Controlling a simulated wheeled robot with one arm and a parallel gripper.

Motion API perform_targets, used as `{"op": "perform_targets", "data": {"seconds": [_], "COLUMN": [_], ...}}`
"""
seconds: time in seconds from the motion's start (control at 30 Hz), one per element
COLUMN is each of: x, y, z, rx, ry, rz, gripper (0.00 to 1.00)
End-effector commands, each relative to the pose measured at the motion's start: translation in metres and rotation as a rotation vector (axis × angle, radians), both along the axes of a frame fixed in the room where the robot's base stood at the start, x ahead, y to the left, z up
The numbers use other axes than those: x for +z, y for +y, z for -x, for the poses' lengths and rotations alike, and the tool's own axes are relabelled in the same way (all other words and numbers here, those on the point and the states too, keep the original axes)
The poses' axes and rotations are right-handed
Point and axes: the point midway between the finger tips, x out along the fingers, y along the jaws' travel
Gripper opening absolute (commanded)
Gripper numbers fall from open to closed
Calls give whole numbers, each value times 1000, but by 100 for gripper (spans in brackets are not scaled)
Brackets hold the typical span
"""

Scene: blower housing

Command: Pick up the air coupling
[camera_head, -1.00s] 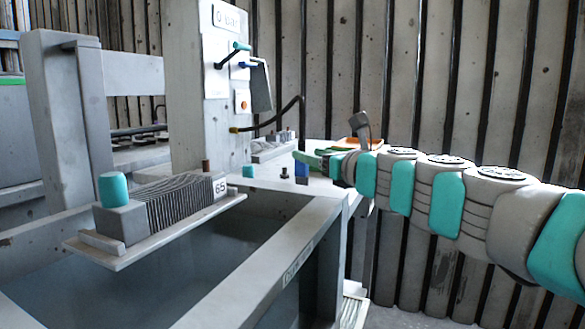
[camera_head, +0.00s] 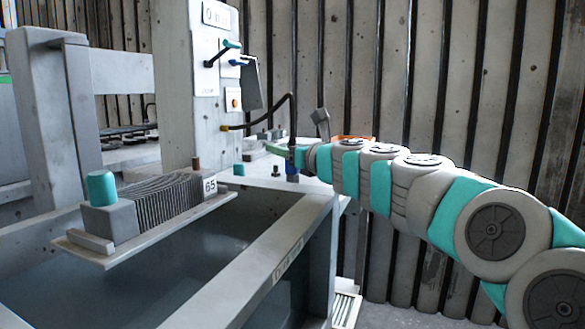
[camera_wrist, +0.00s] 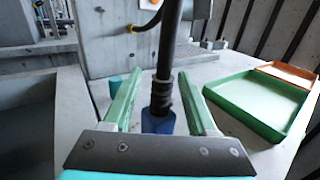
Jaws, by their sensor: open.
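The air coupling shows in the wrist view as a dark ribbed sleeve (camera_wrist: 162,95) with a blue lower end (camera_wrist: 157,123), upright on the light bench top. A black hose (camera_wrist: 171,35) runs up from it. My gripper (camera_wrist: 160,75) is open, its two green fingers on either side of the coupling with gaps visible. The gripper's crossbar hides the coupling's foot. In the head view my gripper (camera_head: 284,149) is at the bench, and the coupling's blue part (camera_head: 292,167) shows just below the fingers. I cannot tell whether a finger touches it.
A green tray (camera_wrist: 257,127) and an orange tray (camera_wrist: 290,72) lie right of my gripper. A teal cylinder (camera_wrist: 115,82) stands left of it. A concrete post (camera_head: 180,80) with switches stands behind. A tank (camera_head: 300,235) with a finned block (camera_head: 165,205) is in front.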

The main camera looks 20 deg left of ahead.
Motion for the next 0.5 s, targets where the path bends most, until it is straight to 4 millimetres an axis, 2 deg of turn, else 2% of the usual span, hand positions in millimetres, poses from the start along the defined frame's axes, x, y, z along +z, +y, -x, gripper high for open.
{"op": "perform_targets", "data": {"seconds": [0.1,0.5], "x": [0,-1], "y": [0,0], "z": [0,0], "rx": [0,0], "ry": [0,1], "rz": [0,1], "gripper": [57,12]}}
